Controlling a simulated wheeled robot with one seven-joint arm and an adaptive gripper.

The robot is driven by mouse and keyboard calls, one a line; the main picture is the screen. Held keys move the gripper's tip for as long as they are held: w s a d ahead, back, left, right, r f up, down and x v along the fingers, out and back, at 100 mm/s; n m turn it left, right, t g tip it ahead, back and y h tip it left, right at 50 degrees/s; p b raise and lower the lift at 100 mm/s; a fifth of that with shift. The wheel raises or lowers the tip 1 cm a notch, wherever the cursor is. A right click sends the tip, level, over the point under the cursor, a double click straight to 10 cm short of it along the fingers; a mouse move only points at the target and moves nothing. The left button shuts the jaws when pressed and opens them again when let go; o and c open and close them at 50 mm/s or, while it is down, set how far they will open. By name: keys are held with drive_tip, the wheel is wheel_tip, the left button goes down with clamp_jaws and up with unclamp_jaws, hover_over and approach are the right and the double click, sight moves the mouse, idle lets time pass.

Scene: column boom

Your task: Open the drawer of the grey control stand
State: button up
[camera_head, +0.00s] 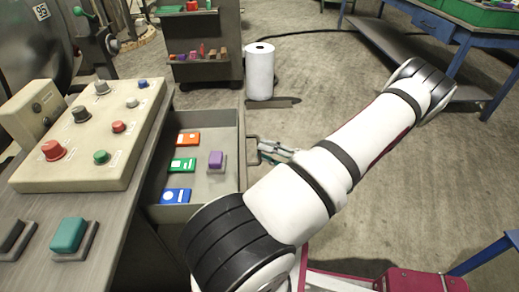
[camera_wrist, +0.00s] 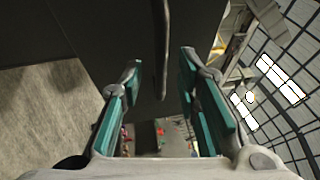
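The grey control stand (camera_head: 90,225) is at the left in the head view. Its drawer (camera_head: 226,182) is pulled out to the right and open, with its inside showing. The drawer has a dark bar handle (camera_head: 253,158) on its front. My gripper (camera_head: 275,150) is just off the drawer front, beside the handle, partly hidden by my arm. In the wrist view my gripper (camera_wrist: 161,62) has its teal-padded fingers wide apart. The handle (camera_wrist: 161,50) runs between the fingers, with a gap on both sides. The drawer front (camera_wrist: 105,30) fills the upper middle.
The drawer holds orange, green and blue cards and a purple block (camera_head: 216,160). A control panel (camera_head: 90,140) with knobs sits on the stand. A white roll (camera_head: 260,75) stands on the floor behind. A blue workbench (camera_head: 430,22) is at the upper right. Floor right of the drawer is clear.

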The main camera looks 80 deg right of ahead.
drive_tip(key=v, duration=0.9)
drive_tip(key=shift+s, duration=0.2)
